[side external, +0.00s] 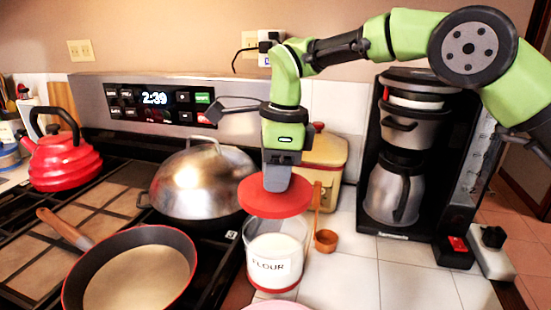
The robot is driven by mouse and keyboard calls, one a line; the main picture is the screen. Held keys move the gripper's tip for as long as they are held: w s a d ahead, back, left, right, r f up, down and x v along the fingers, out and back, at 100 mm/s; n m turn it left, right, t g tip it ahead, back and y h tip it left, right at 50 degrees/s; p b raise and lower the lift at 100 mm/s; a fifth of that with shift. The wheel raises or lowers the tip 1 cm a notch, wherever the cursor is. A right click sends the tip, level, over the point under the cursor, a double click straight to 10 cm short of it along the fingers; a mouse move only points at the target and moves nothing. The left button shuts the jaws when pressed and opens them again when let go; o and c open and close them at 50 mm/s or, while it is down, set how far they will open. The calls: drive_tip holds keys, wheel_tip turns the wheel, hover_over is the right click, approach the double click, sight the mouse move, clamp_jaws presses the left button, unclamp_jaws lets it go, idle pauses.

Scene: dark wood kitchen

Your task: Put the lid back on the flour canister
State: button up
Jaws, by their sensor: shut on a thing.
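A gap shows between lid and rim at the right; contact at the back left cannot be told.
A domed steel wok lid (204,182), a frying pan (140,280) and a red kettle (63,155) are on the stove at left. A coffee maker (400,150) is right. Counter front right is clear.

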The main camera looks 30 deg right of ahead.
drive_tip(key=shift+f, duration=3)
drive_tip(key=shift+f, duration=0.15)
drive_tip(key=o, duration=1.5)
drive_tip(key=shift+r, duration=3.5)
drive_tip(key=shift+c, duration=0.6)
clamp_jaws()
